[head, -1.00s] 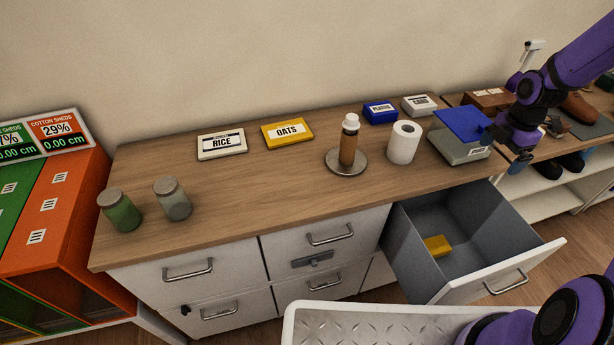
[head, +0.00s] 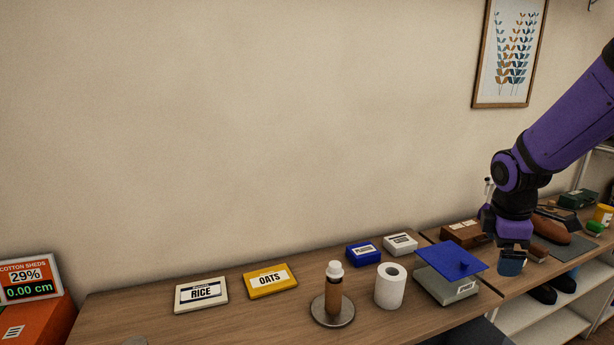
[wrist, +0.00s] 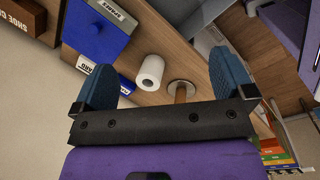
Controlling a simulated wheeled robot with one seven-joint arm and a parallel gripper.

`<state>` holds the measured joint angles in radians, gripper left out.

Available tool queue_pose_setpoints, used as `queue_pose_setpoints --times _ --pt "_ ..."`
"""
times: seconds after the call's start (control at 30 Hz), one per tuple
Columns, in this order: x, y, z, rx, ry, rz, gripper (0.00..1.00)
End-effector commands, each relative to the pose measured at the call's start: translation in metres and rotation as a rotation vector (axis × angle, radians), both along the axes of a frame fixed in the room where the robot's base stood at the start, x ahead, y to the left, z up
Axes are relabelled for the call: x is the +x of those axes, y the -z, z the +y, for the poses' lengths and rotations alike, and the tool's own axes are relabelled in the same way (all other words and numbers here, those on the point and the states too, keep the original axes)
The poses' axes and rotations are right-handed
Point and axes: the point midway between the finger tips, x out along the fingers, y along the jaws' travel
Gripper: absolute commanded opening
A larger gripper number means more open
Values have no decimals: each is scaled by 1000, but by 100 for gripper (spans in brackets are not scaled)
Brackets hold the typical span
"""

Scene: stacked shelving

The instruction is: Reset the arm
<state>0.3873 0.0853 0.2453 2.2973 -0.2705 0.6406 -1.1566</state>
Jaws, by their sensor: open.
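My gripper (head: 512,262) hangs at the right of the head view, at the end of my purple arm, near the grey box with a blue lid (head: 447,285). In the wrist view, the two blue fingers of my gripper (wrist: 165,82) stand wide apart with nothing held between them. Beyond the fingers lie a white paper roll (wrist: 150,73) and a bottle on a round metal base, partly seen. The blue-lidded box shows at the upper left of the wrist view (wrist: 97,35).
On the wooden counter (head: 240,325) stand a RICE box (head: 201,295), an OATS box (head: 270,281), a brown bottle (head: 333,292), the paper roll (head: 390,286) and small blue (head: 363,254) and white (head: 400,244) boxes. A brown box (head: 464,234) and shoes are right. The wall above is mostly clear.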

Motion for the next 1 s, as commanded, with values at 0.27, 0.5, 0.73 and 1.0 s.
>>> queue_pose_setpoints --times 0.27,0.5,0.73,1.0 --pt "-49 -67 31 36 327 -149 100" --pt "-100 -108 55 132 607 -270 100" --pt "-153 -135 74 276 862 -358 100" --pt "-201 -148 87 444 1088 -395 100"
